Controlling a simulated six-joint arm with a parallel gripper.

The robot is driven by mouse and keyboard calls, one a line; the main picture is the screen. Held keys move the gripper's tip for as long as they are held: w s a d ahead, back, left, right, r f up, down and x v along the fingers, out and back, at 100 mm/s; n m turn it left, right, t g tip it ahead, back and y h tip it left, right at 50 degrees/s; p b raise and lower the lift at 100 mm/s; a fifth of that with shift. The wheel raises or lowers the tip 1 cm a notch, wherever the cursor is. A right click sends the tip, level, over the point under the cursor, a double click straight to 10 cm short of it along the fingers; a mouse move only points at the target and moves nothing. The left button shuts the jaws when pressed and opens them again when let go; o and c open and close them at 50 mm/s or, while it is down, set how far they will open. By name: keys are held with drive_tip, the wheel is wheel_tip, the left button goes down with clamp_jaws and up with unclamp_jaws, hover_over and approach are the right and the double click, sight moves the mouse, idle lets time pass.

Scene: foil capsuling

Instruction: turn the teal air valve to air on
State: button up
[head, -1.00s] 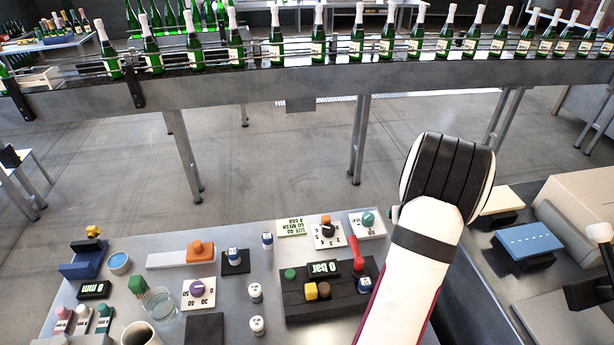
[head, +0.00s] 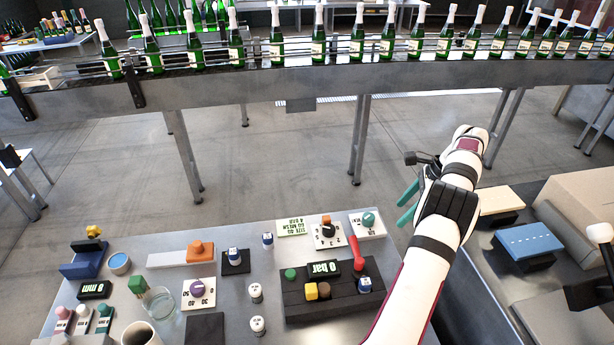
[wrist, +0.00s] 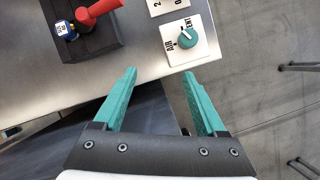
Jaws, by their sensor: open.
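The teal air valve (head: 368,219) is a round knob on a white plate at the far right corner of the steel table. In the wrist view the knob (wrist: 187,38) carries a pale pointer line, and its plate reads AIR on one side and a partly covered word ending in ENT on another. My gripper (head: 404,204) is open and empty, just right of the valve. In the wrist view its two teal fingers (wrist: 160,82) are spread apart, short of the knob and not touching it.
A black panel with a red lever (head: 355,251) and a 0 bar display (head: 324,268) stands near the valve. A numbered dial (head: 328,231) sits just left of it. A blue block (head: 527,238) lies on the right counter. Bare floor shows beyond the table edge.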

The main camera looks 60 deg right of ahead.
hover_over(370, 217)
drive_tip(key=s, duration=0.1)
wheel_tip(370, 217, down, 5)
drive_tip(key=shift+s+r, duration=0.1)
drive_tip(key=x, duration=0.5)
drive_tip(key=shift+s+d, duration=0.4)
drive_tip(key=shift+d, duration=0.15)
drive_tip(key=m+h, duration=0.1)
drive_tip(key=m, duration=0.2)
drive_tip(key=shift+r, duration=0.1)
drive_tip(key=s+r+m, duration=0.1)
drive_tip(key=s+r, duration=0.2)
drive_tip(key=r, duration=0.4)
drive_tip(key=s+r, duration=0.3)
drive_tip(key=r, duration=0.4)
drive_tip(key=w+a+r+n, duration=0.3)
drive_tip(key=w+a+n, duration=0.1)
drive_tip(key=w+a, duration=0.3)
drive_tip(key=w+a+r+n+g, duration=0.1)
drive_tip(key=w+a+r+n, duration=0.3)
drive_tip(key=w+a, duration=0.4)
drive_tip(key=a, duration=0.3)
drive_tip(key=shift+r+y, duration=0.3)
drive_tip(key=shift+y, duration=0.1)
drive_tip(key=shift+w, duration=0.1)
